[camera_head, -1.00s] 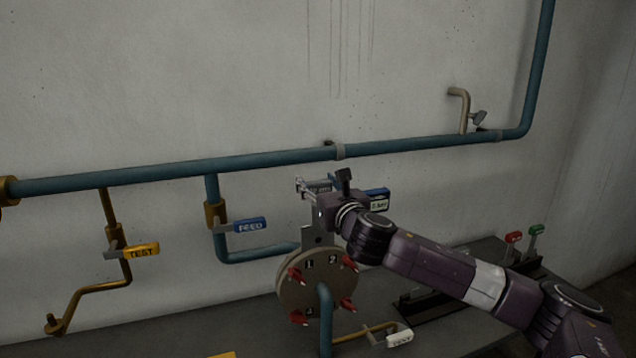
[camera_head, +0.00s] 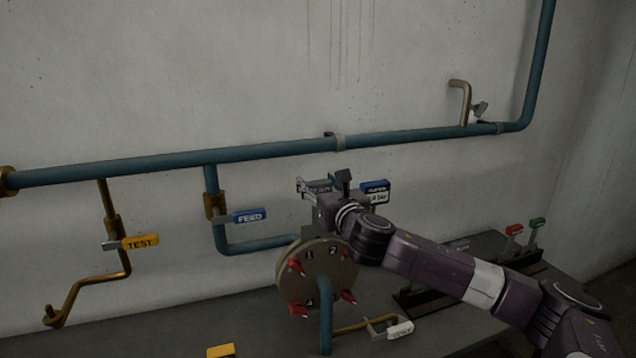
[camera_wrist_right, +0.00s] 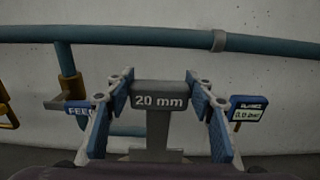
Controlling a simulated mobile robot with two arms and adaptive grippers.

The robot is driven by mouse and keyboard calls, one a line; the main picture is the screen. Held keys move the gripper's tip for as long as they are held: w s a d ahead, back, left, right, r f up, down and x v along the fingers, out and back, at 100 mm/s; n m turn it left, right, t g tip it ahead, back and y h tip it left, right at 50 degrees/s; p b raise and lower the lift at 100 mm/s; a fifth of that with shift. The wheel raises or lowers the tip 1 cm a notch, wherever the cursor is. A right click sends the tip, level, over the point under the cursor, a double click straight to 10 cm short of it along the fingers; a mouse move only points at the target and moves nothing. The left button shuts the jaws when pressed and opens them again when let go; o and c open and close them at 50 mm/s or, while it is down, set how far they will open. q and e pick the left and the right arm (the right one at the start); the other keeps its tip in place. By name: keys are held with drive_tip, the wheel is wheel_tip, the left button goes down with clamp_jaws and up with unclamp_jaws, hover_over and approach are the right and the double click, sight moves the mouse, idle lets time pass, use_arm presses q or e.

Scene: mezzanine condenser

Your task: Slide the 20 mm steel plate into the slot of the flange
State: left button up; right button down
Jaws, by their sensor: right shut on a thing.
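My right gripper (camera_head: 320,190) is above the round grey flange (camera_head: 343,268), which carries numbers and red-handled bolts. In the right wrist view the same gripper (camera_wrist_right: 158,110) is shut on the steel plate (camera_wrist_right: 160,98), whose dark handle reads "20 mm". The handle sits between the blue finger pads and its stem runs down out of sight. In the head view only a small part of the plate (camera_head: 306,232) shows above the flange's top edge. I cannot see how far it is inside the slot. My left gripper is not in view.
A blue gauge (camera_head: 376,190) is just behind my right gripper. A blue pipe (camera_head: 265,153) crosses the wall, with FEED (camera_head: 249,216) and TEST (camera_head: 140,242) valve handles to the left. A white-handled valve (camera_head: 399,329) is low in front.

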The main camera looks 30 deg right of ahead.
drive_tip(key=shift+f+b, duration=3.2)
drive_tip(key=shift+f, duration=2.2)
drive_tip(key=c, duration=0.9)
unclamp_jaws()
drive_tip(key=shift+o, duration=0.4)
drive_tip(key=shift+s, duration=0.1)
drive_tip(key=v, duration=1.2)
